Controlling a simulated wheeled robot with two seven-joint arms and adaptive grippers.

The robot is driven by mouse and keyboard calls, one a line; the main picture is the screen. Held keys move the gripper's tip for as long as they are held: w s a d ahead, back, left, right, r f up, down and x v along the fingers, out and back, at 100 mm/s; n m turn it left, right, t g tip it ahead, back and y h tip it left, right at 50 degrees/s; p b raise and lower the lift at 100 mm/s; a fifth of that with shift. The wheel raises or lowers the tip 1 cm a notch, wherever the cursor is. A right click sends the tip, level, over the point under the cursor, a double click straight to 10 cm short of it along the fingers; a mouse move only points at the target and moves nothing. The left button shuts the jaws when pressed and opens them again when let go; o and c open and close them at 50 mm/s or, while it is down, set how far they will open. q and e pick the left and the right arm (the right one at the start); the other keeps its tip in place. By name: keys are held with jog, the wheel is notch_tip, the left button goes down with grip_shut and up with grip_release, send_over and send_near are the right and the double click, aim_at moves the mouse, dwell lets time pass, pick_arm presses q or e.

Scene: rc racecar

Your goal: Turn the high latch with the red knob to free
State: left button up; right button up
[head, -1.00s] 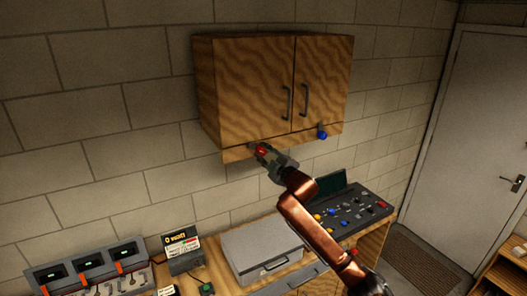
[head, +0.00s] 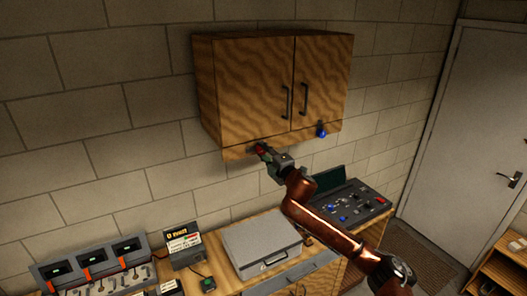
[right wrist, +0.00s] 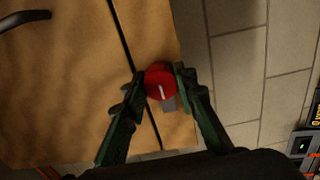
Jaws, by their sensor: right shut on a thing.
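The red knob (right wrist: 160,82) sits at the bottom edge of the wooden wall cabinet (head: 250,90). In the right wrist view it lies between the two fingers of my right gripper (right wrist: 160,85), which is shut on it. A white line marks the knob's face, and a grey piece shows just beside it. In the head view my right gripper (head: 264,150) reaches up to the cabinet's lower left part and mostly covers the knob. A blue knob (head: 322,132) sits at the cabinet's lower right. Both cabinet doors are closed. My left gripper is not in view.
Below the cabinet is a workbench with a grey case (head: 262,248), a dark control panel (head: 345,208) with knobs, and a charger row (head: 95,262) at left. Door handles (head: 304,100) stick out from the cabinet front. The air left of the cabinet is free.

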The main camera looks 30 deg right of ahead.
jog(key=shift+f, duration=0.1)
jog(key=o, duration=1.2)
jog(key=shift+c, duration=0.2)
jog(key=s, duration=1.2)
